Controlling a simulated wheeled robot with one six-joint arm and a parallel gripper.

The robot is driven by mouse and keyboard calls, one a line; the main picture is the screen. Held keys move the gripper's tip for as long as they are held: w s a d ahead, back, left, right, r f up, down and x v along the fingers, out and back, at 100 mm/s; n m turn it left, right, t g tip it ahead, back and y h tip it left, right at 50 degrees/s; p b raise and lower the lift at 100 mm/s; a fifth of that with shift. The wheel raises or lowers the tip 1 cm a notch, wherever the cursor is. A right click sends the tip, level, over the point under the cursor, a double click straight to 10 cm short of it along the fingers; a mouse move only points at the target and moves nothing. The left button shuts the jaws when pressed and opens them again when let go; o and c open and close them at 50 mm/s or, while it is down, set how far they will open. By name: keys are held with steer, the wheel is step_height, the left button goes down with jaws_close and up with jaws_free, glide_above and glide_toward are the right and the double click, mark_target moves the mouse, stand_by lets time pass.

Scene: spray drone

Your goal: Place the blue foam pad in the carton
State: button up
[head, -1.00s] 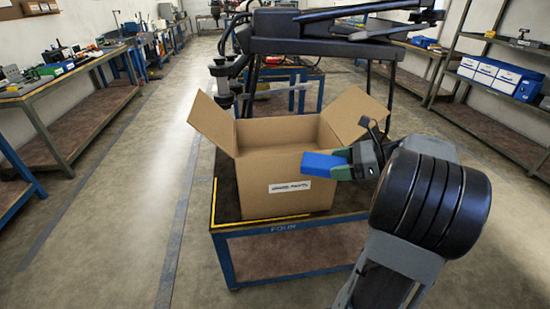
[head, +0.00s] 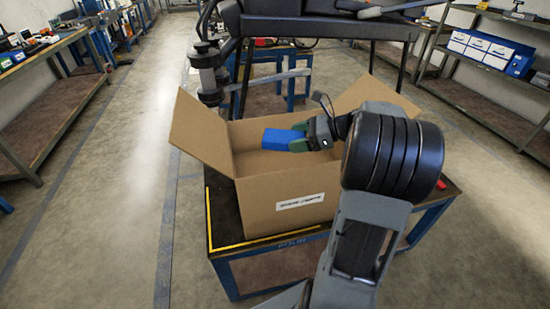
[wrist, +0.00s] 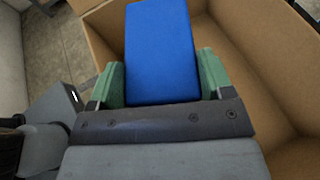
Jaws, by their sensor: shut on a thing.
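The blue foam pad (head: 281,139) is held between the green fingertips of my gripper (head: 303,137). In the wrist view the pad (wrist: 162,50) stands out between both fingers of my gripper (wrist: 160,80), with the carton's inner wall and floor (wrist: 245,65) behind and to the right. The carton is open, with flaps spread left and right and a white label on its front. The exact height of the pad over the carton is hard to tell.
The carton stands on a blue-framed table (head: 232,238) with a yellow edge line. A large dark drone (head: 320,25) on a stand is behind it. Shelves (head: 485,100) line the right and a workbench (head: 45,100) the left. The floor between is clear.

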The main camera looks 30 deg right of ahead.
mark_target(277, 147)
steer(key=shift+w+a+f+b, duration=0.2)
steer(key=shift+w+a+f, duration=0.75)
steer(key=shift+f, duration=0.75)
steer(key=shift+w+a+f+b, duration=0.15)
steer(key=shift+w+a+f, duration=0.45)
steer(key=shift+w+f, duration=0.85)
steer(key=shift+w+a+f+b, duration=0.2)
steer(key=shift+w+a+f, duration=0.55)
steer(key=shift+f, duration=1.25)
steer(key=shift+f, duration=0.6)
steer(key=o, duration=0.9)
steer(key=shift+r, duration=0.1)
